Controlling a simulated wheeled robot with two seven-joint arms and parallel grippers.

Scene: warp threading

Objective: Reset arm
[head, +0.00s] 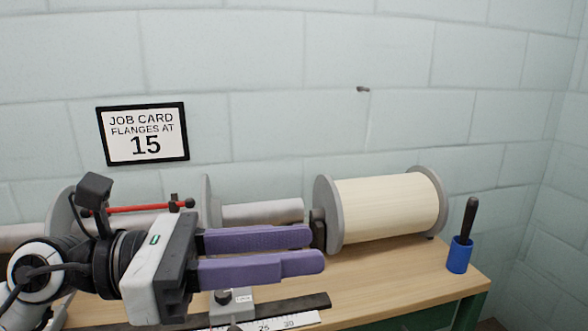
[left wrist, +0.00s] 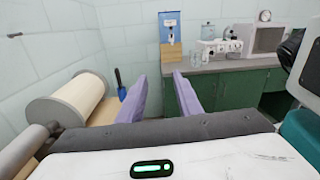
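My left gripper (head: 316,249) reaches in from the left above the wooden bench, its two purple fingers pointing right. In the left wrist view (left wrist: 159,76) the fingers are apart with nothing between them. A grey bar (head: 262,212) with disc flanges (head: 208,200) lies behind the gripper, partly hidden by my arm. A cream-wound spool (head: 388,207) stands to the right of the fingertips and also shows in the left wrist view (left wrist: 78,97). My right gripper is in neither view.
A blue cup (head: 459,256) holding a dark-handled tool stands at the bench's right end. A ruler (head: 285,322) lies at the front. The job card (head: 144,134) on the wall reads 15. A green-fronted counter (left wrist: 240,92) shows across the room.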

